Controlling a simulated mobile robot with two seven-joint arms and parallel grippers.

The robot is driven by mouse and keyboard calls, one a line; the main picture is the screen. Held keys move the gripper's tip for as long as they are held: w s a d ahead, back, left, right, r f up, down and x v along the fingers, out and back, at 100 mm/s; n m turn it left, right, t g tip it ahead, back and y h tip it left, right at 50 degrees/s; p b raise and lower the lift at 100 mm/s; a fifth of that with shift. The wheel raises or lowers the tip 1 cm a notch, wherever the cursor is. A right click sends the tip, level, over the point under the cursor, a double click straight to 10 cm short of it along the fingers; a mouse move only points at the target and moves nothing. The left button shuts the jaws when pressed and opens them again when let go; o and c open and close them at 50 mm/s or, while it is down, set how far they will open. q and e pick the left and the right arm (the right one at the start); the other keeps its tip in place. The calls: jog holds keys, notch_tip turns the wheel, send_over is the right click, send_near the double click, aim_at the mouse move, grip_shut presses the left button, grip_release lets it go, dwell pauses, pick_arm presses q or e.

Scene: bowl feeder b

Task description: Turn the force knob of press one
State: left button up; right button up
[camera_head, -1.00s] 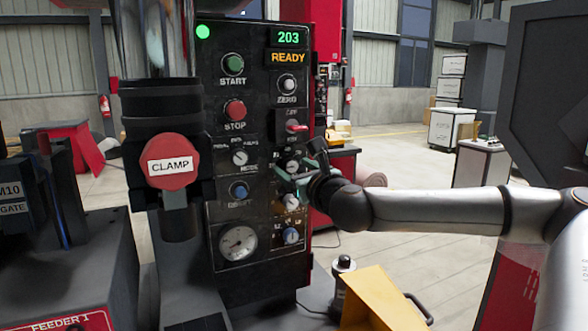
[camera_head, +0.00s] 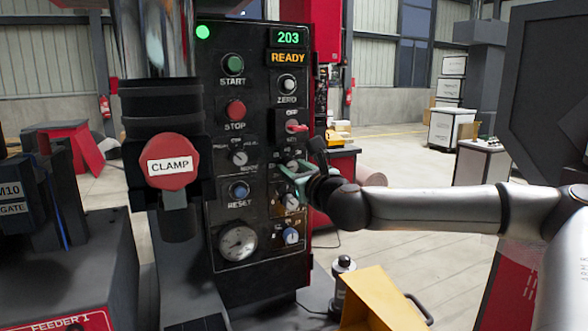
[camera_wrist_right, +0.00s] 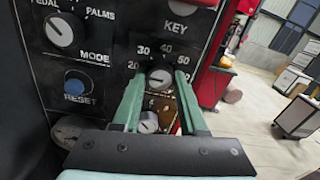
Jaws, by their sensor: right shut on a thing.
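The press control panel (camera_head: 262,75) stands in the middle of the head view. A small round knob with a numbered scale (camera_wrist_right: 160,78) sits in its right column, below the key switch (camera_head: 295,127); I take it for the force knob. My right gripper (camera_head: 293,172) reaches the panel from the right, and its green fingers stand on both sides of this knob. In the right wrist view, my right gripper (camera_wrist_right: 160,82) is shut on the knob, whose face shows between the fingertips. In the head view the fingers partly hide it. My left gripper is not in view.
The mode selector (camera_head: 239,158) and blue reset button (camera_head: 239,190) lie left of the knob. Another knob (camera_wrist_right: 148,122) is close below, between my fingers in the wrist view. A red CLAMP knob (camera_head: 170,162) juts out front left. A yellow bin (camera_head: 380,300) stands lower right.

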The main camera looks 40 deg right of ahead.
grip_shut()
jog(key=shift+m, duration=0.4)
jog(key=m, duration=0.5)
jog(key=shift+m, duration=0.7)
jog(key=shift+m+b, duration=0.3)
jog(key=shift+m, duration=0.4)
